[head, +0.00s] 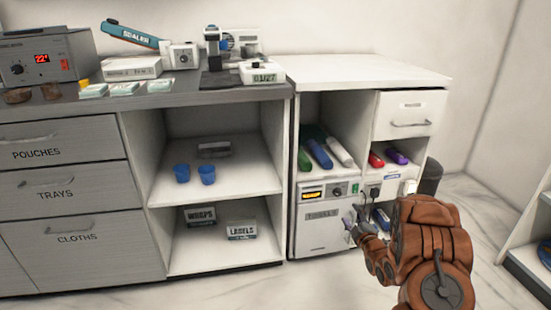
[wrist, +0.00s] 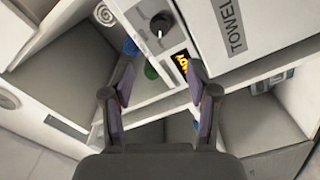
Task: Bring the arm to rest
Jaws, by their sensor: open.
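My arm (head: 430,250) is brown and reaches in from the lower right of the head view. My gripper (head: 353,225) is in front of the towel cabinet (head: 321,228), near its right edge. In the wrist view my gripper (wrist: 158,95) is open, with its two dark fingers apart and nothing between them. Behind the fingers the wrist view shows a black knob (wrist: 161,22), a lit orange display (wrist: 181,65) and the cabinet's towel label (wrist: 232,25). I cannot tell whether the gripper touches the cabinet.
The floor (head: 485,200) between there and the right shelf is clear.

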